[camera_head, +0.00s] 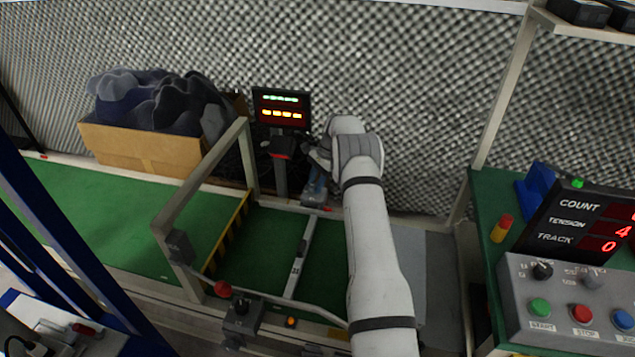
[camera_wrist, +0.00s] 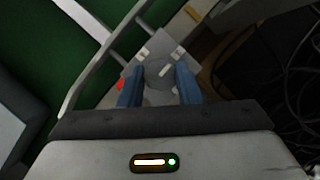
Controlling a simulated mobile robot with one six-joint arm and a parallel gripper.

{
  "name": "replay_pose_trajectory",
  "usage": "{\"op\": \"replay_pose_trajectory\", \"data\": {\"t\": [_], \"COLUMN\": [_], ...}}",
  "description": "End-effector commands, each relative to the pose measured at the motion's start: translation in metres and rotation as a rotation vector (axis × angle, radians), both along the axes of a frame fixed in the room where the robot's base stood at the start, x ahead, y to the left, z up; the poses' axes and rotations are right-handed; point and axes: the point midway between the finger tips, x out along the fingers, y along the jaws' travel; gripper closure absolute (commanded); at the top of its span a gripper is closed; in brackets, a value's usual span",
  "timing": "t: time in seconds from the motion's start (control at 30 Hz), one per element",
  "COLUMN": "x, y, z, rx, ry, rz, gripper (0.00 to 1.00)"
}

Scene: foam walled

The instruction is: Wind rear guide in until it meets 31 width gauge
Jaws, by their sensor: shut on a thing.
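The pale width gauge (camera_head: 297,262), marked 31, lies across the green belt in the head view. My gripper (camera_head: 317,188) reaches down at the belt's far side, beyond the gauge's far end. In the wrist view its two blue fingers (camera_wrist: 159,90) are closed on a grey round knob (camera_wrist: 160,97) at a grey block (camera_wrist: 165,58). A grey rail (camera_wrist: 88,68), apparently the rear guide, runs beside the block along the green belt. In the head view my arm hides most of this rear side. I cannot tell the gap between guide and gauge.
A metal frame (camera_head: 205,180) spans the belt (camera_head: 110,215). A lit display (camera_head: 282,108) stands left of my gripper. A control box (camera_head: 565,300) is at right. Cables (camera_wrist: 275,75) lie right in the wrist view.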

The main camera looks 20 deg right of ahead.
Motion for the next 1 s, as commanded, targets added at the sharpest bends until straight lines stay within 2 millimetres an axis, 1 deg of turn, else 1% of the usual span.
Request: {"op": "replay_pose_trajectory", "data": {"t": [0.03,0.33,0.9,0.93,1.0], "x": [-0.0020,-0.0025,-0.0030,-0.0031,-0.0028], "y": [0.0049,0.0053,0.0051,0.0051,0.0046], "z": [-0.0037,-0.0041,-0.0043,-0.0044,-0.0041], "rx": [0.007,0.009,0.010,0.010,0.009], "ry": [0.012,0.015,0.017,0.017,0.016], "rz": [0.033,0.151,0.178,0.178,0.177], "gripper": [0.92,0.92,0.92,0.67,0.61]}}
